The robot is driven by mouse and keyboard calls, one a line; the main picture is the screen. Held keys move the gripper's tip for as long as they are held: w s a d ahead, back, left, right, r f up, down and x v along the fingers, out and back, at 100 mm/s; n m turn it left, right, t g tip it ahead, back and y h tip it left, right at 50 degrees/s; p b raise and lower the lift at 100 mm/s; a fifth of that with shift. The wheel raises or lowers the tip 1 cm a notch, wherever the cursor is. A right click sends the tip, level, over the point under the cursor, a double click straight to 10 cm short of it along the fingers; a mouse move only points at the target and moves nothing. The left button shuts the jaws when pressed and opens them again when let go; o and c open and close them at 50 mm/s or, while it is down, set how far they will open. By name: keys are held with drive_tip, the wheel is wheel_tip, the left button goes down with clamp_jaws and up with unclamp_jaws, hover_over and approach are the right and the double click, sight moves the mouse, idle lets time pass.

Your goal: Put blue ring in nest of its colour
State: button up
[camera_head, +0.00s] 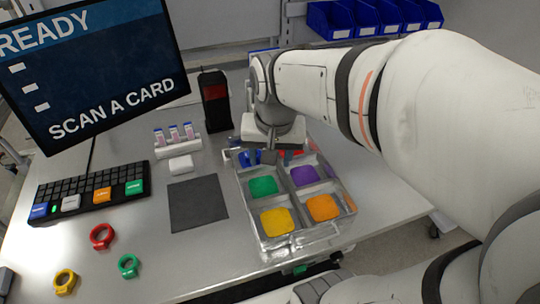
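The clear tray (240,205) holds coloured nests: green (263,187), purple (304,175), yellow (277,221) and orange (322,207). At its far end a blue patch (248,158) and a red patch (291,153) show partly behind my gripper. I cannot tell whether the blue is the blue nest, the blue ring or both. My gripper (268,152) points down over the tray's far end, by the blue patch. Its fingers are mostly hidden, so I cannot see whether it holds anything. No separate blue ring shows on the table.
A red ring (103,236), a green ring (128,266) and a yellow ring (65,282) lie at the front left. A keyboard (88,190), dark mat (198,203), vial rack (178,143) and black-and-red device (214,100) stand left of the tray. A monitor (95,65) is behind.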

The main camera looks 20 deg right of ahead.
drive_tip(key=s+n, duration=0.1)
drive_tip(key=s+f+n, duration=0.1)
drive_tip(key=s, duration=0.1)
drive_tip(key=s+n, duration=0.2)
drive_tip(key=shift+s+d+f+t, duration=0.15)
drive_tip(key=shift+f+t, duration=0.15)
drive_tip(key=shift+f, duration=0.05)
drive_tip(key=shift+c, duration=0.4)
